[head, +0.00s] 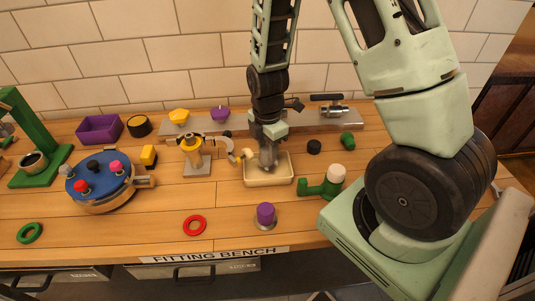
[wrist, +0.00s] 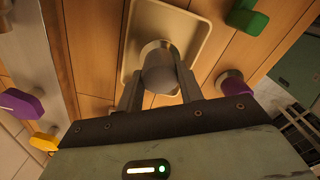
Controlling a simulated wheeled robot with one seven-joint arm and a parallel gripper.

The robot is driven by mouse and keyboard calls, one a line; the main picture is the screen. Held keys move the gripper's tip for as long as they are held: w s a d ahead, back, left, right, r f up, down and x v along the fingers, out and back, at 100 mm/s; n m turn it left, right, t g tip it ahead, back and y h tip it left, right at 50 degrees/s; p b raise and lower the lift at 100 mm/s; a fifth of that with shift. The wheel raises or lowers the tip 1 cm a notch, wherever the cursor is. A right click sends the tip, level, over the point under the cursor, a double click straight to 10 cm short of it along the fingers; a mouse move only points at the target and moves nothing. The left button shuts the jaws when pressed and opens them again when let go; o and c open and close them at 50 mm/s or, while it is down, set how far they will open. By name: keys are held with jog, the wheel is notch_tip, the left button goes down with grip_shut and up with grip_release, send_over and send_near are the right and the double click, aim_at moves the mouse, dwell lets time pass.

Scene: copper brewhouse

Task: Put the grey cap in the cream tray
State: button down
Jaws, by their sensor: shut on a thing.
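The grey cap (wrist: 160,68) is a short grey cylinder between the two fingers of my gripper (wrist: 158,88) in the wrist view. My gripper is shut on it and holds it over the cream tray (wrist: 130,52). In the head view the cream tray (head: 270,182) is a shallow rectangular tray near the middle of the bench, and my gripper (head: 267,158) points down into its area. I cannot tell whether the cap touches the tray floor.
A brass-and-yellow fitting (head: 192,150) stands left of the tray. A blue turntable (head: 95,178) holds several knobs.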

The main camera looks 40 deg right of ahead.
aim_at(267, 149)
jog(key=shift+f, duration=1.5)
jog(key=shift+f, duration=0.1)
jog(key=c, duration=0.9)
grip_release()
